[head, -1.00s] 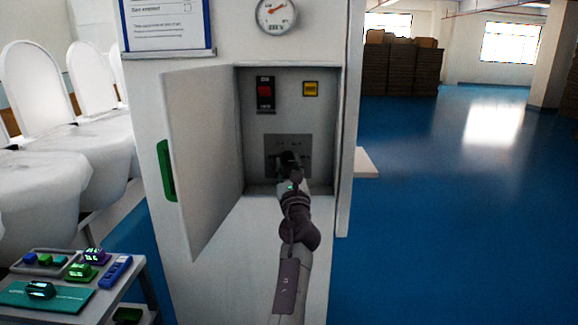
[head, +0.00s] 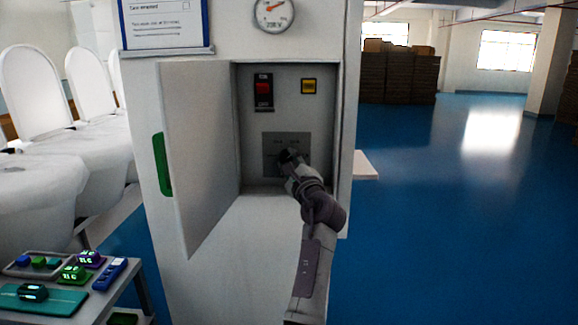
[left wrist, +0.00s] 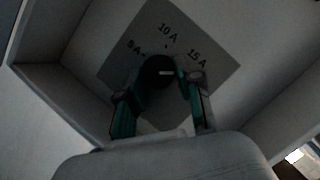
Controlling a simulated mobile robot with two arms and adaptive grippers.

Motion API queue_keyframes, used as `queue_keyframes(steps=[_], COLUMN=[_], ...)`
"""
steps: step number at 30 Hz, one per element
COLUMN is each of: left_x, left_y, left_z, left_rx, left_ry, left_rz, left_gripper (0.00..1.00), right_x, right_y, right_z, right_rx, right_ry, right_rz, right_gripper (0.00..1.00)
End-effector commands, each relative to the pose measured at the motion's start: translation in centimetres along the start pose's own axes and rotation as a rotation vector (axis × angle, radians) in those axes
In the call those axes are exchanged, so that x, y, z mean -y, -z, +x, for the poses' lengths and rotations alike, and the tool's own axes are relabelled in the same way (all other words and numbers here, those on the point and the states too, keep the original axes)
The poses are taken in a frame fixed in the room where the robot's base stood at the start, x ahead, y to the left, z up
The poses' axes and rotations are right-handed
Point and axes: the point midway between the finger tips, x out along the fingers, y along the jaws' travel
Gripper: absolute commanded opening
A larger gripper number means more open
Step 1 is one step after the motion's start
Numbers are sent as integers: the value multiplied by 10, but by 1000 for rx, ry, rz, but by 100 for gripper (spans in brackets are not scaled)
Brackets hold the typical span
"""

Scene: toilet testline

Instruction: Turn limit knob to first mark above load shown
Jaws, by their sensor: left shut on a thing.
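The limit knob (left wrist: 151,74) is dark and round, with a short white line on its face lying near level in the left wrist view. It sits on a grey plate (left wrist: 222,70) marked 5 A, 10 A and 15 A; I cannot tell which mark the line points to. My left gripper (left wrist: 161,76) is shut on the knob, one finger on each side. In the head view my left gripper (head: 290,156) hides the knob in front of the plate (head: 271,139). A round gauge (head: 274,13) with a red needle is above; its scale is too small to read.
The plate is inside an open cabinet box (head: 238,125) with its door (head: 200,150) swung left. Above it are a red switch (head: 263,88) and a yellow button (head: 309,87). A cart (head: 145,280) with small devices stands at lower left.

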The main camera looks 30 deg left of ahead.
Motion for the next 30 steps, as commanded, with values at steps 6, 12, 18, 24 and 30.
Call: queue_keyframes(steps=[6,12,18,24,30], left_x=[4,7,9,10,11], left_y=[-2,-3,-5,-6,-7], left_z=[1,1,2,2,3], left_rx=[-8,-16,-23,-30,-38], left_ry=[-80,-154,-229,-305,-379], left_rz=[-189,-365,-539,-714,-886], left_gripper=[0,0,0,0,0], right_x=[-3,-5,-5,-6,-6], right_y=[0,0,1,2,4], right_z=[-5,-13,-24,-38,-52], right_rx=[1,1,1,1,1], right_ry=[-4,-6,-6,-6,-6], right_rz=[-1,-1,-1,0,0], right_gripper=[39,39,39,39,39])
